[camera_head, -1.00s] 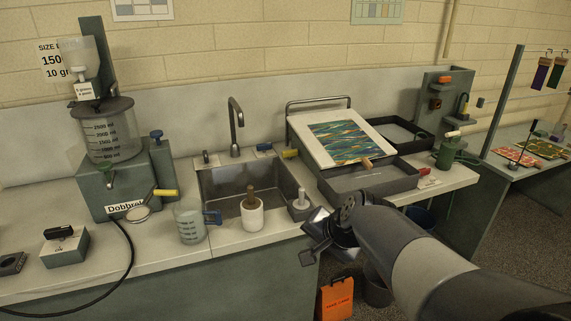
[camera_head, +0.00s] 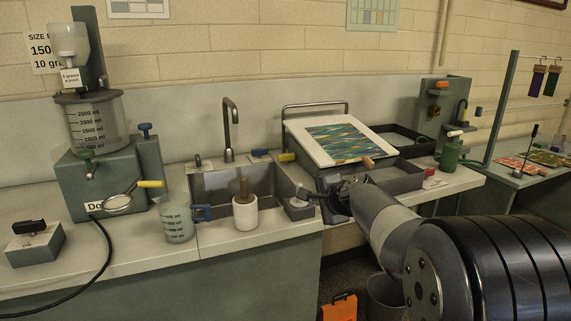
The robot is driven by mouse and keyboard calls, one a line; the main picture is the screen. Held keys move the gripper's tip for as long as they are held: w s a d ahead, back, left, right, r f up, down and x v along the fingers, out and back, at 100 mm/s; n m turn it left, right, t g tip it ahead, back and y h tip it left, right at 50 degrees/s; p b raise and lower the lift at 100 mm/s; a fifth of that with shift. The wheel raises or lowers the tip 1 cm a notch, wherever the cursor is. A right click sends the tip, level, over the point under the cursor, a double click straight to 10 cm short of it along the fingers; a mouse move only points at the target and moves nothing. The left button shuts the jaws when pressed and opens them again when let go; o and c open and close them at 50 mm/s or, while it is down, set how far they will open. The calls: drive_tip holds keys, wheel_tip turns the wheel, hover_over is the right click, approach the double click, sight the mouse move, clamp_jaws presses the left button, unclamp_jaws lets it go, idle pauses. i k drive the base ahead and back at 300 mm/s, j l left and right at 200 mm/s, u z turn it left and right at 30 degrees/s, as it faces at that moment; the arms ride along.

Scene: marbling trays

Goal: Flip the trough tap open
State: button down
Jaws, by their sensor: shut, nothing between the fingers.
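The grey trough (camera_head: 397,183) stands on the counter right of the sink, with a tilted white board and patterned sheet over its left part. A small yellow handle (camera_head: 287,157) shows at the left of the board, and a small red piece (camera_head: 430,172) at the trough's right end. I cannot tell which of these is the tap's lever, or whether the tap is open. My gripper (camera_head: 309,194) is shut and empty, in front of the trough's left front, close to a small grey block with a knob (camera_head: 300,207). My arm hides part of the trough's front.
The sink (camera_head: 213,187) with its tall faucet (camera_head: 231,130) lies left of my gripper. A white pot (camera_head: 244,213) and a measuring jug (camera_head: 177,222) stand at the counter's front edge. A green bottle (camera_head: 451,155) stands right of the trough. A bucket and an orange container are on the floor.

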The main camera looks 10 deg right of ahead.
sight(286, 158)
drive_tip(key=i+l+u, duration=0.1)
drive_tip(key=i, duration=1.2)
